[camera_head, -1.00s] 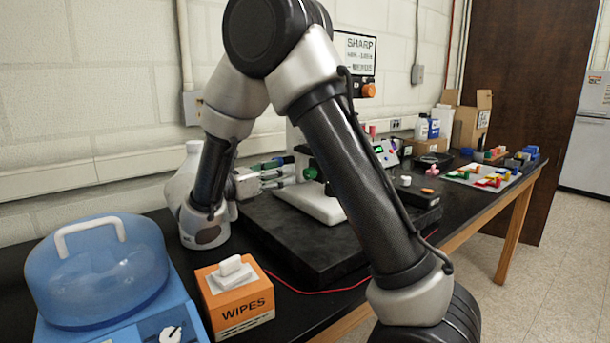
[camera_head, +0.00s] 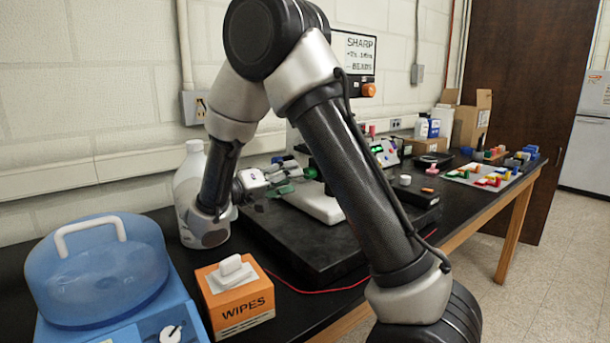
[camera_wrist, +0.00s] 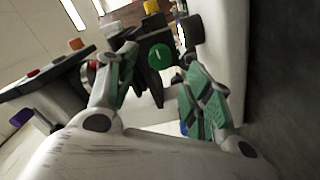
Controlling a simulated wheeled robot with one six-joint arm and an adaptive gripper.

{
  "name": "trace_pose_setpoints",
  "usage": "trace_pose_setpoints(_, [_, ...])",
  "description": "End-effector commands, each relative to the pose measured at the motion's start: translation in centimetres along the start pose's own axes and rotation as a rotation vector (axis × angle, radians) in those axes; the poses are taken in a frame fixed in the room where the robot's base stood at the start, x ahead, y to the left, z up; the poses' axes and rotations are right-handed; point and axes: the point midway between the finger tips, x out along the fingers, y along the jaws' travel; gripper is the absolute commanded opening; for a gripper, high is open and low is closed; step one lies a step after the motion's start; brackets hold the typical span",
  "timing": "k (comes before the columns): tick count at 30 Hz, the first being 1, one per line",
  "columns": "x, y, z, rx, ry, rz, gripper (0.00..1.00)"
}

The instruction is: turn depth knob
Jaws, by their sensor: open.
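A round green knob (camera_wrist: 160,61) with a pale line on its face shows ahead of my gripper in the wrist view. It is on a dark part of the white-bodied machine, and in the head view a small patch of green (camera_head: 310,173) shows there beside my forearm. My gripper (camera_wrist: 163,78) is open, with its green-padded fingers either side of the knob in the picture. I cannot tell how far the fingertips are from the knob, but nothing is held between them. In the head view my gripper (camera_head: 284,176) is left of the machine, partly hard to make out.
The machine's white base (camera_head: 318,203) stands on a black slab (camera_head: 300,240). A white jug (camera_head: 189,190) is close behind my wrist. An orange wipes box (camera_head: 236,300) and a blue-lidded device (camera_head: 95,265) are at front left. Coloured blocks lie farther right.

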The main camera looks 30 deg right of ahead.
Motion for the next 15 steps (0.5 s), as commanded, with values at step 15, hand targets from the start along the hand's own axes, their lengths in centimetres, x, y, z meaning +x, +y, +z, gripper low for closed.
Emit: trace_pose_setpoints(15, [6.0,0.0,0.0,-0.004,0.0,0.0,0.51])
